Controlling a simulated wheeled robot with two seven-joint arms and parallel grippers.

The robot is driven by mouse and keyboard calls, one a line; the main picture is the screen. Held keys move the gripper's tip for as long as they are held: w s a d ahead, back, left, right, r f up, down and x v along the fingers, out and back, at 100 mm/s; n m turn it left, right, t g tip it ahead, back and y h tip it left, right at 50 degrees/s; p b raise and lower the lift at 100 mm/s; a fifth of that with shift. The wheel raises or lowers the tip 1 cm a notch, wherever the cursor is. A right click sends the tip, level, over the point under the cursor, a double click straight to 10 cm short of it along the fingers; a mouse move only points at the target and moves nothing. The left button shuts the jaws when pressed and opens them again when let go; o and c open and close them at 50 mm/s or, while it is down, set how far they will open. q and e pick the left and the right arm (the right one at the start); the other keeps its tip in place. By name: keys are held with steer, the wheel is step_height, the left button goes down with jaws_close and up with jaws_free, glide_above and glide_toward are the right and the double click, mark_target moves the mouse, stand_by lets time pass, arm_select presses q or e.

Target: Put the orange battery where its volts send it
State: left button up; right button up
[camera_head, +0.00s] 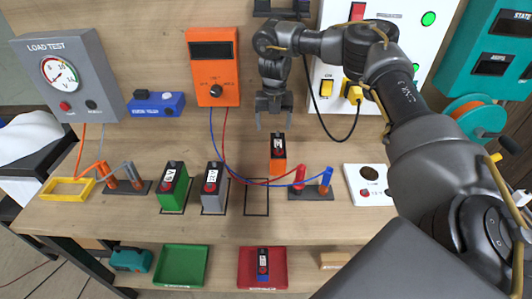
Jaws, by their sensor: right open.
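The orange battery (278,163) stands upright on the workbench, with a dark top. Its voltage cannot be read here. My right gripper (273,122) is open and empty, pointing down just above and behind the battery; a small gap appears between them. An orange meter (211,80) with a dark display and a knob is on the back panel. Its red and blue leads run to a red post (299,180) and a blue post (326,182) right of the battery. A green tray (166,266) and a red tray (246,256) sit on the lower shelf. My left gripper is out of view.
A green battery (174,188) and a grey battery (212,188) stand left of an empty outlined spot (257,203). A blue battery (263,266) lies in the red tray. A grey load tester (75,88) with a gauge is at left. Loose leads cross the bench near the orange battery.

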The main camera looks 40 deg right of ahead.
mark_target(278, 144)
steer(key=shift+s+d, duration=0.15)
steer(key=shift+s, duration=1)
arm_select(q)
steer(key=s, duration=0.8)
arm_select(e)
steer(key=shift+s+f, duration=0.25)
steer(key=shift+f, duration=0.9)
steer(key=f, duration=0.1)
steer(key=w+f, duration=0.1)
steer(key=shift+w+d+f, duration=0.1)
steer(key=shift+w+f, duration=0.2)
steer(key=shift+s, duration=0.15)
steer(key=shift+s+p, duration=0.2)
steer(key=shift+p, duration=0.2)
steer(key=f, duration=0.1)
steer(key=f+p, duration=0.1)
steer(key=f, duration=0.2)
steer(key=shift+w+d+p, duration=0.1)
steer(key=shift+d+p, duration=0.25)
steer(key=shift+f, duration=0.5)
steer(key=c, duration=0.4)
jaws_close()
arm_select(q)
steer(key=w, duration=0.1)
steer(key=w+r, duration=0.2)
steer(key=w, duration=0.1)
arm_select(e)
steer(key=shift+w+r, duration=0.1)
steer(key=shift+r, duration=0.05)
